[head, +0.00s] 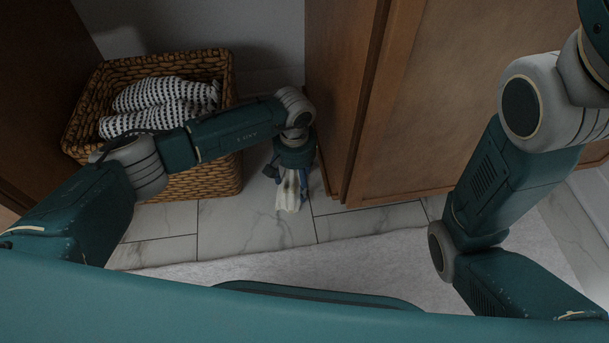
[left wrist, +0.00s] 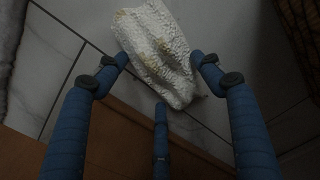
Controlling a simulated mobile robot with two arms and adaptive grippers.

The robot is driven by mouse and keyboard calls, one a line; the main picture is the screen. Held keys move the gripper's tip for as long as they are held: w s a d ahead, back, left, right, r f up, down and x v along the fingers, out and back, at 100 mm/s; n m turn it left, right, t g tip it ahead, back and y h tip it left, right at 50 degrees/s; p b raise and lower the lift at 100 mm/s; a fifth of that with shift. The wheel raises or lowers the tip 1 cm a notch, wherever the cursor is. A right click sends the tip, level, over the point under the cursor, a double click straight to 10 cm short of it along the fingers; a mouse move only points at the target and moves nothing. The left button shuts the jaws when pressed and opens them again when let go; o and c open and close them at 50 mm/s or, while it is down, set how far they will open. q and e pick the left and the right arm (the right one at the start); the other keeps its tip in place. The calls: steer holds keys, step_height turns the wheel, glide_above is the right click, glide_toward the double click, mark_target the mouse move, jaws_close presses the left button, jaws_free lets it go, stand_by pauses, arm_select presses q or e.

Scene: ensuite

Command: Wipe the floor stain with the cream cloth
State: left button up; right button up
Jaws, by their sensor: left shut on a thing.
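My left gripper (head: 290,186) points down at the tiled floor between the basket and the wooden cabinet. It is shut on the cream cloth (head: 287,198), which hangs from between the blue fingers, low over or touching the tiles; I cannot tell which. In the left wrist view the cloth (left wrist: 155,42) is bunched and textured, with yellowish-brown marks, and the fingers (left wrist: 160,74) stand around its near end. I cannot make out a separate floor stain; the cloth and gripper hide part of the tiles. My right arm shows at the right, but its gripper is out of view.
A wicker basket (head: 205,186) with black-and-white patterned towels (head: 160,104) stands behind my left arm. The wooden cabinet (head: 420,120) rises close to the right of the left gripper. A pale rug (head: 330,258) lies in front, and marble tiles (head: 225,225) lie bare between.

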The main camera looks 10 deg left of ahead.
mark_target(275, 190)
arm_select(q)
steer(key=shift+s+a+f+p, duration=0.1)
steer(key=shift+s+a+p, duration=0.2)
steer(key=shift+a, duration=0.65)
steer(key=shift+s+a+f+p, duration=0.15)
steer(key=shift+s+a, duration=0.1)
steer(key=shift+a, duration=0.65)
steer(key=shift+s+a+p, duration=0.25)
steer(key=shift+s+a, duration=0.05)
steer(key=shift+a, duration=0.65)
steer(key=shift+r+p, duration=2.2)
steer(key=shift+r, duration=0.8)
step_height(275, 190, up, 3)
steer(key=shift+p, duration=1.1)
steer(key=shift+s, duration=0.1)
